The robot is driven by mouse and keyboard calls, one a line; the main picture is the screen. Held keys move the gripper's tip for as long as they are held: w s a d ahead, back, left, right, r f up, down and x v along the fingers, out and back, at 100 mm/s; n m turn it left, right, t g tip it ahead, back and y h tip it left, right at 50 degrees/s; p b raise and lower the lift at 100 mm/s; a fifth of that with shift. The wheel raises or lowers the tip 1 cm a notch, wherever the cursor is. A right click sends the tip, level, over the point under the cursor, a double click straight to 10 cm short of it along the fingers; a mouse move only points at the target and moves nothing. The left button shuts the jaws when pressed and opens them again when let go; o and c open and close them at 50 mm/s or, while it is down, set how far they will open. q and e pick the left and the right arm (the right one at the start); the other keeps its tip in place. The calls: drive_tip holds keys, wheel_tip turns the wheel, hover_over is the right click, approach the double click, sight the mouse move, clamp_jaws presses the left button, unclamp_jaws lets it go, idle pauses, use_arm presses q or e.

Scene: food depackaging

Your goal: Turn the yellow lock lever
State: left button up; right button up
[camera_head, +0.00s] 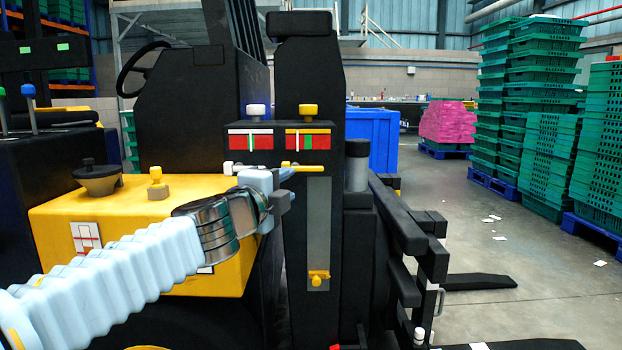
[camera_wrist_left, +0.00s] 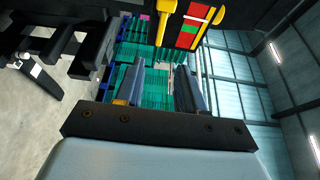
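The yellow lock lever (camera_head: 306,167) lies roughly level on the black panel, below a red, green and yellow label (camera_head: 308,140). In the left wrist view the lever (camera_wrist_left: 165,24) shows at the top, beside the label (camera_wrist_left: 194,26). My left gripper (camera_head: 284,187) is in front of the panel, near the lever's left end and slightly below it. In the left wrist view its two fingers (camera_wrist_left: 160,88) stand apart with nothing between them. Whether a finger touches the lever cannot be told. My right gripper is not in view.
A white lever (camera_head: 230,168) sits left of the yellow one under its own label (camera_head: 250,140). A yellow latch (camera_head: 318,278) is lower on the panel. The yellow machine body (camera_head: 120,205) is at left; black fork parts (camera_head: 405,225) are at right. Green crates (camera_head: 525,90) stand behind.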

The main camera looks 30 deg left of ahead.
sight(312, 169)
use_arm(q)
drive_tip(key=w, duration=0.4)
drive_tip(key=w+a, duration=0.1)
drive_tip(key=w, duration=0.4)
drive_tip(key=w+a, duration=0.1)
drive_tip(key=w, duration=0.3)
drive_tip(key=shift+w, duration=0.15)
drive_tip(key=shift+c, duration=0.3)
clamp_jaws()
